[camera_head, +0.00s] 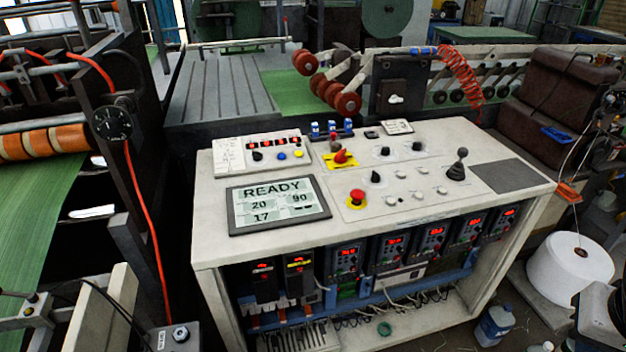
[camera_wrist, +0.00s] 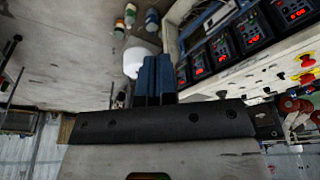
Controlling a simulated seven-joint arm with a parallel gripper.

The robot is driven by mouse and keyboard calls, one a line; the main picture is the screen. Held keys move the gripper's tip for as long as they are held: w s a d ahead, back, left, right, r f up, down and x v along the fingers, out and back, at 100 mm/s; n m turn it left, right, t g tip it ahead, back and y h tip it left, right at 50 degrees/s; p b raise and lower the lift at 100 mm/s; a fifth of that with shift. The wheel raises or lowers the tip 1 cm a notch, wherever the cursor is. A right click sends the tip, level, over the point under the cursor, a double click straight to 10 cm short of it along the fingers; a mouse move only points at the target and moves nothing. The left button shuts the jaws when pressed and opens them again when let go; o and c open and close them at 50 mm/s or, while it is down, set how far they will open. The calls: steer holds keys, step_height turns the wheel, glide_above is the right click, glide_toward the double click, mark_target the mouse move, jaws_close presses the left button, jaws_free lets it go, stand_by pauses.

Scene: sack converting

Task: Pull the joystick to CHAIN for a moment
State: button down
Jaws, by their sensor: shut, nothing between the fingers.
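The joystick (camera_head: 457,165) is a black lever with a round knob and a dark ribbed boot. It stands near the right side of the pale control desk (camera_head: 525,183), just left of a dark grey pad, and looks roughly upright. No CHAIN label is readable beside it. My gripper (camera_wrist: 154,60) shows in the wrist view, its blue fingers shut together and empty. The desk lies to the right of the fingers in that view, and I see no contact with it. I cannot clearly make out the joystick there.
The desk also bears a READY display (camera_head: 278,204), a red emergency button (camera_head: 357,197), a red switch on yellow (camera_head: 341,157) and several knobs. Lit drive units (camera_head: 348,262) sit below the top. A white roll (camera_head: 571,270) stands on the floor at right.

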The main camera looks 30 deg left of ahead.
steer(key=shift+w+a, duration=0.1)
steer(key=shift+w+a, duration=1.65)
steer(key=shift+r, duration=0.1)
steer(key=w+v, duration=0.1)
steer(key=v, duration=0.6)
steer(key=shift+w+r, duration=0.3)
steer(key=shift+r, duration=0.2)
stand_by(0.6)
steer(key=s+d+f, duration=0.3)
steer(key=f, duration=0.5)
steer(key=shift+s+d, duration=0.3)
steer(key=shift+w, duration=0.15)
stand_by(1.1)
